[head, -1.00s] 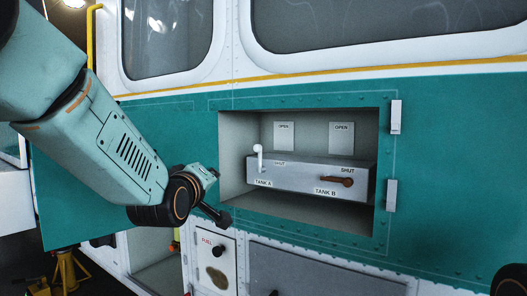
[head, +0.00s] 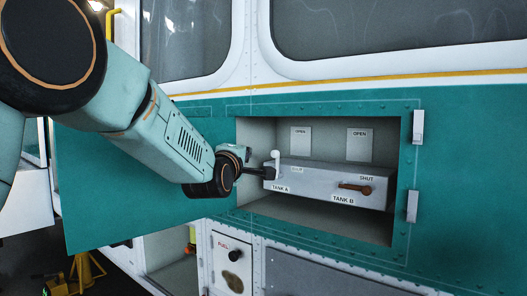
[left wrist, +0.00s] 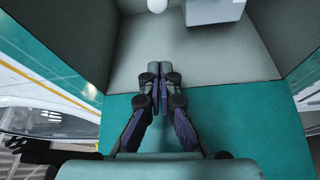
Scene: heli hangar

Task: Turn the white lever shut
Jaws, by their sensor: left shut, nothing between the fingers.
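The white lever (head: 276,160) stands upright at the left end of a grey valve box (head: 315,180), above the TANK A label. A SHUT label lies just right of it, and an OPEN plate (head: 301,140) is on the back wall. My left gripper (head: 269,173) is shut and empty, its tips at the recess's left side, close by the lever's lower part; I cannot tell whether they touch. In the left wrist view the closed fingers (left wrist: 160,70) point at a white round knob (left wrist: 157,5) at the top edge. My right gripper is out of view.
A brown lever (head: 355,188) lies roughly level on the TANK B side. The recess (head: 350,226) has walls around the box. An open teal door (head: 110,200) hangs at left, behind my arm. A PULL panel (head: 226,252) is below.

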